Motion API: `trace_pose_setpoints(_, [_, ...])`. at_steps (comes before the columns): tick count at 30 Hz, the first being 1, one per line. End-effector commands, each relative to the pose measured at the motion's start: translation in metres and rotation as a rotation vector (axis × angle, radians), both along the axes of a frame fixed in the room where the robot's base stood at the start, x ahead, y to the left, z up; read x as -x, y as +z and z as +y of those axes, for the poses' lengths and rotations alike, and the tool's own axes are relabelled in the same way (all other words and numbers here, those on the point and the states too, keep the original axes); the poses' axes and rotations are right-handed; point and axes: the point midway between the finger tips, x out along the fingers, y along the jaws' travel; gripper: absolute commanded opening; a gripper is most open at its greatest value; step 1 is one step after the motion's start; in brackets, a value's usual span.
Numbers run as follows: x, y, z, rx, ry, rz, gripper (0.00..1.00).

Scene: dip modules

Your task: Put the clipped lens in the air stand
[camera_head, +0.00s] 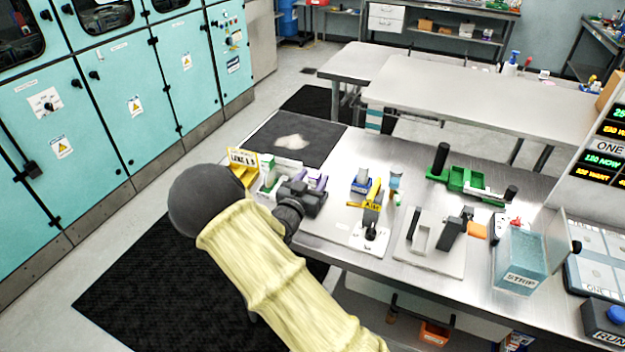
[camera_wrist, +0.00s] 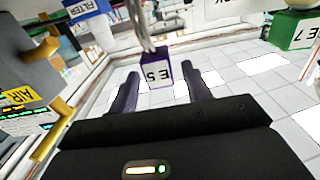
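A purple block marked E 5 (camera_wrist: 156,72) with thin metal prongs rising from it shows in the wrist view. It looks like the clip part; I cannot make out the lens. My gripper (camera_wrist: 163,88) has its two fingers on either side of the block, with a visible gap at the right finger, so it looks open. In the head view my gripper (camera_head: 316,184) is over the left part of the bench, beside purple parts. The air stand (camera_head: 371,207), with a yellow AIR label, is to its right; its yellow and grey parts also show at left in the wrist view (camera_wrist: 17,96).
A green holder (camera_head: 268,172) and a yellow line sign (camera_head: 242,158) stand left of my gripper. A blue filter block (camera_head: 362,184) is close to the air stand. A white fixture plate (camera_head: 430,258), a green fixture (camera_head: 462,180) and a strip tank (camera_head: 520,262) are farther right.

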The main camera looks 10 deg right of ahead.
Motion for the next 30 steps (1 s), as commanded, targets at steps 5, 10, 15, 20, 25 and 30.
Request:
trace_pose_setpoints(5, [0.0, 0.0, 0.0, 0.0, 0.0, 0.0, 0.48])
trace_pose_setpoints(10, [0.001, 0.003, 0.001, -0.001, 0.001, 0.001, 0.48])
trace_pose_setpoints(15, [0.02, 0.001, 0.016, -0.001, 0.002, 0.0, 0.48])
trace_pose_setpoints(20, [0.046, 0.001, 0.035, -0.001, 0.004, 0.0, 0.48])
trace_pose_setpoints(25, [0.073, 0.001, 0.054, -0.001, 0.004, 0.002, 0.48])
trace_pose_setpoints(30, [0.092, 0.002, 0.068, -0.001, 0.002, 0.0, 0.48])
